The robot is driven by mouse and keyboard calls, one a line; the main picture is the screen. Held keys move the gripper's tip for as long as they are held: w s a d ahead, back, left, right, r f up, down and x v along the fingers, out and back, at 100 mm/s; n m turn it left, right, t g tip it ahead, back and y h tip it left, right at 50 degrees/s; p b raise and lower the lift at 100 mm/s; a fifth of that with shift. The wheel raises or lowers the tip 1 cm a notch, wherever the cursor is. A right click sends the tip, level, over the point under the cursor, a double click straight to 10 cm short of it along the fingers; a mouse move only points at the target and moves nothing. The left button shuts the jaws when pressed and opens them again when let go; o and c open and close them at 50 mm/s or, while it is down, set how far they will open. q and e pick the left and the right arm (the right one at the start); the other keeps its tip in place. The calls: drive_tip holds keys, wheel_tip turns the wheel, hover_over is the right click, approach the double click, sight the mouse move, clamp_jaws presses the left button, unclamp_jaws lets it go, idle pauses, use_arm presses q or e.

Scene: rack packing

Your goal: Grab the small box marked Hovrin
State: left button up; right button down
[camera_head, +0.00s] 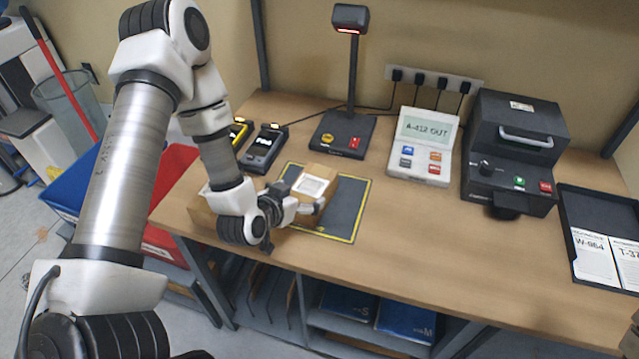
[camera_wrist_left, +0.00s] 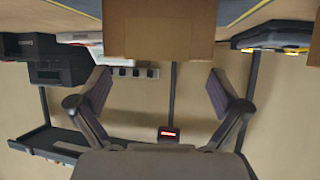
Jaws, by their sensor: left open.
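A small cardboard box (camera_head: 318,173) with a white label on top stands on the dark yellow-edged mat; its name is too small to read. My left gripper (camera_head: 303,199) is at the near left side of this box and partly covers it. In the left wrist view, which is upside down, a plain cardboard face (camera_wrist_left: 160,38) fills the top middle. The open fingers of my left gripper (camera_wrist_left: 160,92) stand apart with nothing between them. Another cardboard box (camera_head: 203,214) sits at the table's left edge, partly behind my left arm. My right gripper is not seen.
Two handheld devices (camera_head: 264,148) lie behind the mat (camera_head: 348,205). A scanner stand (camera_head: 345,130), a display panel (camera_head: 420,150) and a black printer (camera_head: 512,150) line the back. A dark tray (camera_head: 575,210) with cards is at right. The front middle of the table is clear.

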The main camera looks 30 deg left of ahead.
sight(308, 188)
use_arm(q)
drive_tip(key=shift+w+f+p, duration=0.2)
drive_tip(key=shift+w+p, duration=0.15)
drive_tip(key=shift+w, duration=0.3)
drive_tip(key=p+x, duration=0.1)
drive_tip(key=x, duration=0.3)
drive_tip(key=shift+w+a+f, duration=0.2)
drive_tip(key=shift+w+f, duration=0.05)
drive_tip(key=shift+w, duration=0.05)
drive_tip(key=shift+w+f, duration=0.15)
drive_tip(key=shift+c, duration=1.1)
drive_tip(key=shift+s, duration=0.25)
drive_tip(key=c, duration=0.8)
drive_tip(key=shift+c, duration=0.2)
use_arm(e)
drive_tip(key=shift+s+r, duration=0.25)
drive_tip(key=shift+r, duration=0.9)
use_arm(q)
drive_tip(key=shift+r, duration=0.2)
